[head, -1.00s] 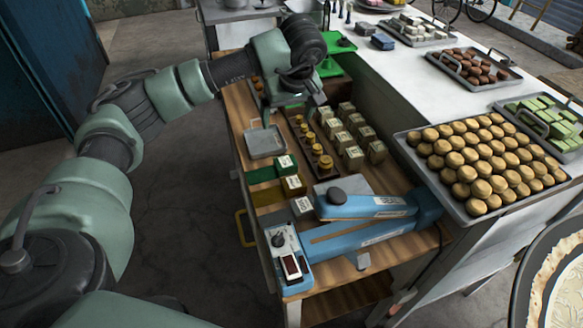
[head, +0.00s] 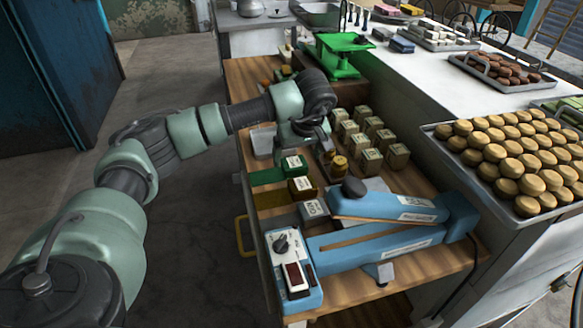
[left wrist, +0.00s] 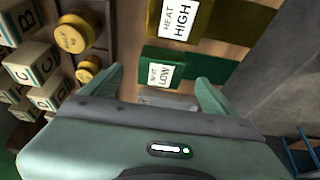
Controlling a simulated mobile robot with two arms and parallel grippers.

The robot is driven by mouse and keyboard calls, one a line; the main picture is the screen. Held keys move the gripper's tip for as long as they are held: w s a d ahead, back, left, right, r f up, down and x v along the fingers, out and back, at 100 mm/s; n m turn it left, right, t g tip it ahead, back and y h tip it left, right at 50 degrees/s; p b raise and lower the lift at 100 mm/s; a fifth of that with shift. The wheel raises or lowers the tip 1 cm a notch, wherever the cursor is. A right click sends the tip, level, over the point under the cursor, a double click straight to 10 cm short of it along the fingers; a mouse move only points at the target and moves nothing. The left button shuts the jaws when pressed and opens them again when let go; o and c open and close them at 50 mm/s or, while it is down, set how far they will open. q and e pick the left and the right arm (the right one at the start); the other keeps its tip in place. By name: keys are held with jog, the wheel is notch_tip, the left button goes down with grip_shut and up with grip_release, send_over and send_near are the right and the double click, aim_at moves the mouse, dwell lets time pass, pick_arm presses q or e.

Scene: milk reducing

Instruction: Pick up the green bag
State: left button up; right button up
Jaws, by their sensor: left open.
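The green bag (head: 268,177) lies flat on the wooden shelf, with a white tag at its right end. In the left wrist view the green bag (left wrist: 205,64) lies ahead, its tag reading LOW. My left gripper (head: 318,147) is above the shelf near the tag end. In the left wrist view, the fingers of my left gripper (left wrist: 162,82) are spread, one on each side of the tag area, with nothing seen held between them. Whether they touch the bag cannot be told. My right gripper is not in view.
An olive bag (left wrist: 215,15) tagged HEAT HIGH lies beside the green one. Brass weights (left wrist: 76,32) and lettered cubes (left wrist: 38,52) stand close by. A blue sealer (head: 370,245) lies in front. A green scale (head: 342,52) stands behind.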

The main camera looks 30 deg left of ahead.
aim_at(294, 162)
pick_arm(q)
jog(key=p+x, duration=0.1)
jog(key=x, duration=0.3)
jog(key=shift+a, duration=0.15)
jog(key=c, duration=1.5)
jog(key=shift+r, duration=0.1)
notch_tip(294, 162, up, 20)
jog(key=b, duration=0.2)
jog(key=shift+b, duration=0.4)
